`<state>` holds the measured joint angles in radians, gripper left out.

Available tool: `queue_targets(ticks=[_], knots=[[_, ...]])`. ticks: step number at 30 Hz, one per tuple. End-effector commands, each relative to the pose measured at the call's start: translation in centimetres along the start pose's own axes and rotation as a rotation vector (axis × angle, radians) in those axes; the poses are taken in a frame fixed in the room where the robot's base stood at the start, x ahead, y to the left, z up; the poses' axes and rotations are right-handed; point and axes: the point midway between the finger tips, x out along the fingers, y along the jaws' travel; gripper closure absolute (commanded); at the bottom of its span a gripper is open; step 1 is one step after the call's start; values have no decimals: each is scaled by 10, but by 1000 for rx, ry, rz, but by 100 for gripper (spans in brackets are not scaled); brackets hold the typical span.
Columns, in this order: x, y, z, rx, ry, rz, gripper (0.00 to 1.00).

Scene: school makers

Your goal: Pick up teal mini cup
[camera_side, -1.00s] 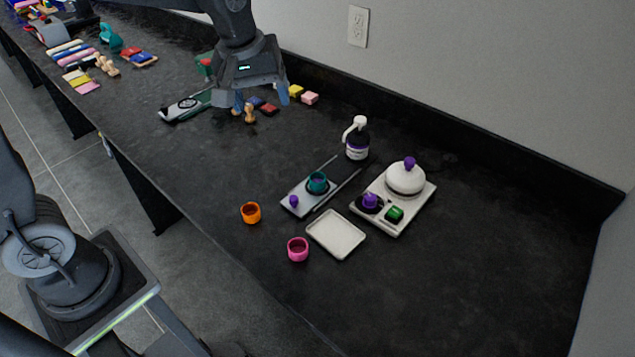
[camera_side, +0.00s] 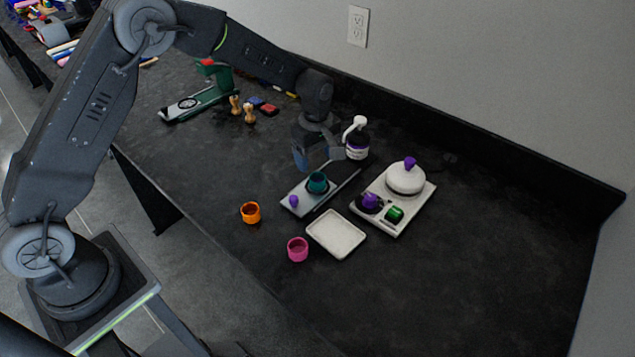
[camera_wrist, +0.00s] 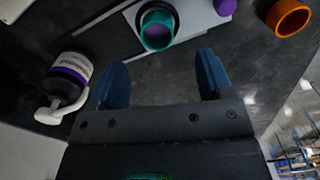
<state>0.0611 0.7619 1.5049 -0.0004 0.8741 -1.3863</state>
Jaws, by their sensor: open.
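My gripper (camera_side: 317,158) is open and empty, just behind and above the cup in the side view. In the wrist view my gripper (camera_wrist: 162,75) shows its two blue fingers apart with bare counter between them.
A white-topped pump bottle (camera_side: 357,140) stands close to my gripper. An orange cup (camera_side: 250,213), pink cup (camera_side: 298,249) and white tray (camera_side: 337,235) are nearer the front. The right counter is clear.

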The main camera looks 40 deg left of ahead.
Motion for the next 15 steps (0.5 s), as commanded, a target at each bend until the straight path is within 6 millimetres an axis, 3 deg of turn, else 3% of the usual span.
queue_targets(ticks=[3,8,15], knots=[[15,0,0,0,0,-1,27],[24,0,-1,1,0,-1,27],[58,4,-5,1,0,-2,27]])
